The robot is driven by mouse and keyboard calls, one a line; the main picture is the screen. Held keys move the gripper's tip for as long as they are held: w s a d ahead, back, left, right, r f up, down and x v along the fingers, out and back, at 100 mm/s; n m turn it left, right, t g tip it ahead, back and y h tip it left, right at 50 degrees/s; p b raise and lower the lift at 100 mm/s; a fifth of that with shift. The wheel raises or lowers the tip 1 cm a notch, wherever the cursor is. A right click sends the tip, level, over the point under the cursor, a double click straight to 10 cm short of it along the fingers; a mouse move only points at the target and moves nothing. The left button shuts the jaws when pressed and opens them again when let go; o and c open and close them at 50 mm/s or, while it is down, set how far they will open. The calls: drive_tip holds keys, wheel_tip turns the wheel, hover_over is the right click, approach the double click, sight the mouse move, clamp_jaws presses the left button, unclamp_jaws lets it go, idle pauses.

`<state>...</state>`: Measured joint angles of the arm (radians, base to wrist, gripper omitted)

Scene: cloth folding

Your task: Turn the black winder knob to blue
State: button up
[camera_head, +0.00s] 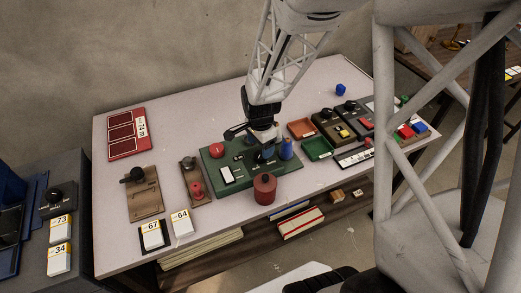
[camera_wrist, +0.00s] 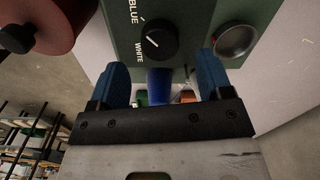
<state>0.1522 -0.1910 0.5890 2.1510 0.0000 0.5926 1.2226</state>
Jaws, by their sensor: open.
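The black winder knob (camera_wrist: 154,40) is in the wrist view, on a green panel (camera_wrist: 120,30) with printed BLUE and WHITE labels on the knob's left side. A short white mark shows on the knob's face; exactly which label it points to is hard to tell. In the head view the green panel (camera_head: 212,165) lies mid-table, and my gripper is over it, hiding most of the knob area. My gripper (camera_wrist: 161,64) is open, its two blue fingers apart on either side of the knob's near side and not touching it. A blue cylinder (camera_wrist: 160,85) shows between the fingers.
A red spool (camera_head: 265,188) stands at the panel's front edge, and the blue cylinder (camera_head: 286,149) at its right. A round metal-rimmed button (camera_wrist: 233,40) is beside the knob. A red trays panel (camera_head: 127,133) is far left; several small boxes (camera_head: 334,127) are right.

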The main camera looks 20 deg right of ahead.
sight(260, 154)
drive_tip(key=shift+r, duration=1.9)
drive_tip(key=shift+s+a+r, duration=0.1)
drive_tip(key=shift+r, duration=0.2)
drive_tip(key=s+a+r+n+t, duration=0.1)
drive_tip(key=s+a+r+n, duration=0.2)
drive_tip(key=s+r+n, duration=0.4)
drive_tip(key=s+a+r+n+t, duration=0.1)
drive_tip(key=s+a+r+n, duration=0.3)
drive_tip(key=s+r+n, duration=0.4)
drive_tip(key=s+r, duration=0.4)
drive_tip(key=r, duration=0.2)
drive_tip(key=shift+s+r+n+t, duration=0.2)
drive_tip(key=shift+s+n+t, duration=0.1)
drive_tip(key=shift+s, duration=0.1)
idle(1.0)
